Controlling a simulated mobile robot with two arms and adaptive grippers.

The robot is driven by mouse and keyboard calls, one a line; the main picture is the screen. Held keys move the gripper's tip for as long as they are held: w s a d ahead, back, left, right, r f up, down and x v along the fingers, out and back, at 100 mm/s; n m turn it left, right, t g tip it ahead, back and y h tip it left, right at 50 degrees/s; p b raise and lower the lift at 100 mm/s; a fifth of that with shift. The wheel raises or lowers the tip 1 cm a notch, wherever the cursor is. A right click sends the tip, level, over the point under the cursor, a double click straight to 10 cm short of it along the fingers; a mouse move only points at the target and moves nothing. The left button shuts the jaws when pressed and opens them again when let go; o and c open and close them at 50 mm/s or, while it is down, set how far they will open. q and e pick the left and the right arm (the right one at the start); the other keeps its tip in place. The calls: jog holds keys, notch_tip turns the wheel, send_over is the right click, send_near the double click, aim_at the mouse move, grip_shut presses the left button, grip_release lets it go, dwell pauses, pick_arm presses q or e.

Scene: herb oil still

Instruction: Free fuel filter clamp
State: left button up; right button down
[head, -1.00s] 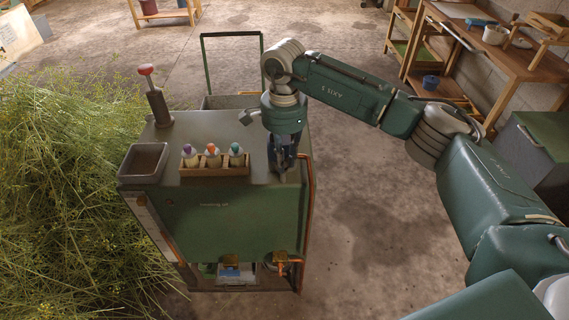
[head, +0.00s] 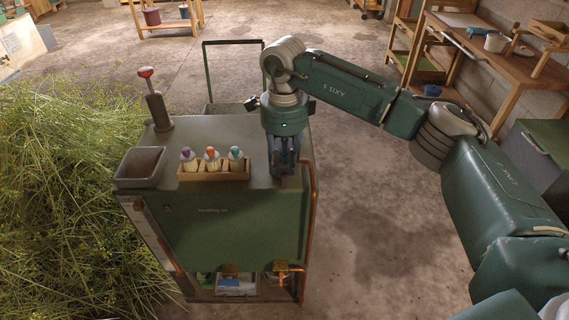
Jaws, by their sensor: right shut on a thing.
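A green cabinet (head: 222,225) with a grey top stands in the middle of the head view. My right gripper (head: 284,170) points down at the right front part of the cabinet top. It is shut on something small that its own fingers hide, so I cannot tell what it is. A copper pipe (head: 313,215) runs down the cabinet's right side, just right of the gripper. Brass fittings (head: 283,269) sit at the low front opening. I cannot make out a fuel filter or its clamp for certain. My left gripper is out of view.
On the cabinet top are a wooden rack (head: 213,172) with 3 capped bottles, a grey bin (head: 141,167) and a red-topped pump (head: 156,98). Cut herbs (head: 65,200) heap at the left. Floor to the right is clear; a workbench (head: 500,50) stands beyond.

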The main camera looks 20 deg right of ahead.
aim_at(285, 166)
jog(key=shift+w+r, duration=0.15)
jog(key=shift+r, duration=0.05)
jog(key=c, duration=1.9)
grip_release()
notch_tip(285, 166, up, 12)
